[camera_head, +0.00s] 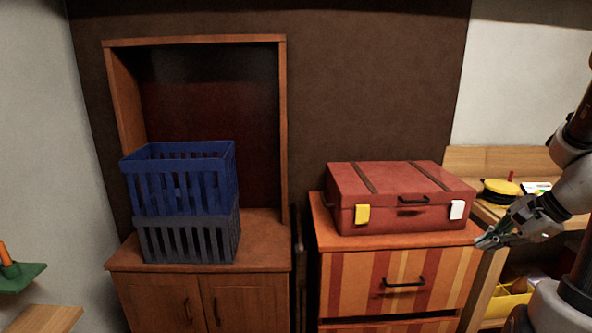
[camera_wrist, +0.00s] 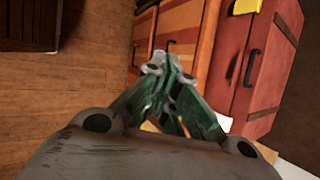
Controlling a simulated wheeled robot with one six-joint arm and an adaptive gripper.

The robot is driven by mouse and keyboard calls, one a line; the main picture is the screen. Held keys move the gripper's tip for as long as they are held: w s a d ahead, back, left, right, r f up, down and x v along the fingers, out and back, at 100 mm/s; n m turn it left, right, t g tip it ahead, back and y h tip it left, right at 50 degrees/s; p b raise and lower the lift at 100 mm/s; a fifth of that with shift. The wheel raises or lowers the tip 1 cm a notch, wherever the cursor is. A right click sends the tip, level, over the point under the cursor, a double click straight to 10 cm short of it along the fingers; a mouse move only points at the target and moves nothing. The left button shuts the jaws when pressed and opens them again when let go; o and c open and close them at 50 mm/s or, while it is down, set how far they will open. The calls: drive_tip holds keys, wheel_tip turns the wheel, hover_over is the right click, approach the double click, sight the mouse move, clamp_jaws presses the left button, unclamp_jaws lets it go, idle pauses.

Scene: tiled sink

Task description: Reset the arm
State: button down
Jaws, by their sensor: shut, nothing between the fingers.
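My gripper (camera_head: 487,241) is at the right of the head view, just right of the striped drawer cabinet's top corner. In the wrist view my gripper (camera_wrist: 158,66) has its green fingers drawn together at the tips, with nothing between them. It appears to be in front of the cabinet and the red suitcase (camera_head: 385,205), apart from both as far as I can tell. The suitcase also shows in the wrist view (camera_wrist: 262,75) at the right.
The striped drawer cabinet (camera_head: 360,283) carries the suitcase. A blue crate (camera_head: 180,185) stands on a dark grey crate (camera_head: 185,240) on a wooden cabinet (camera_head: 265,240) at left. A wooden shelf (camera_head: 470,160) with a yellow round object (camera_head: 500,190) is behind my arm.

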drive_tip(key=s+a+r+n+h, duration=0.4)
drive_tip(key=s+a+r+n, duration=0.5)
drive_tip(key=s+r+n, duration=0.4)
drive_tip(key=n, duration=0.5)
drive_tip(key=shift+a+g+h, duration=0.3)
drive_tip(key=shift+a+g, duration=0.05)
drive_tip(key=shift+g, duration=0.05)
drive_tip(key=shift+s, duration=0.1)
